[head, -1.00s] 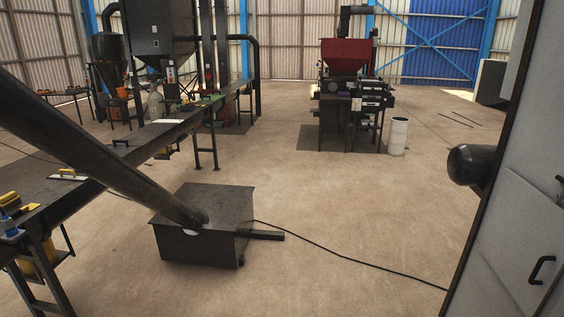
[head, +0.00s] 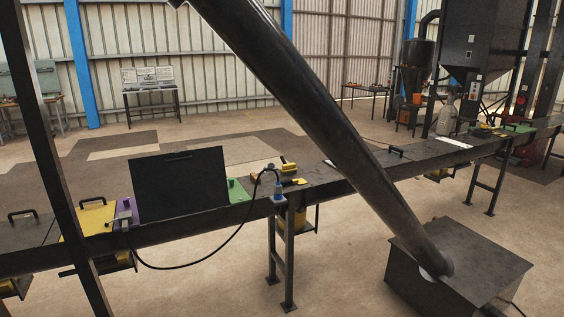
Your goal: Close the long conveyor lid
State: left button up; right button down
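The long conveyor (head: 340,187) is a dark raised trough that runs from the left edge to the back right. A black rectangular lid panel (head: 181,186) stands upright on it, left of the middle, and looks like an open lid. A thin handle (head: 178,157) shows near its top edge. A purple part (head: 126,212) is beside the panel on the left and a green part (head: 238,190) on the right. The opening behind the panel is hidden. Neither of my grippers is in view.
A yellow lid (head: 90,219) with a black handle lies flat further left. A dark slanted tube (head: 320,110) crosses the view down to a box (head: 460,272) on the floor. A post (head: 62,170) stands in front at left. A black cable (head: 205,266) hangs below the conveyor.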

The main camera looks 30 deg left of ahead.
aim_at(167, 186)
jog(key=i+u, duration=0.1)
jog(key=u, duration=0.3)
jog(key=i+l+u, duration=0.1)
jog(key=u, duration=0.35)
jog(key=i+l+u, duration=0.1)
jog(key=u, duration=0.3)
jog(key=i+l+u, duration=0.1)
jog(key=u, duration=0.3)
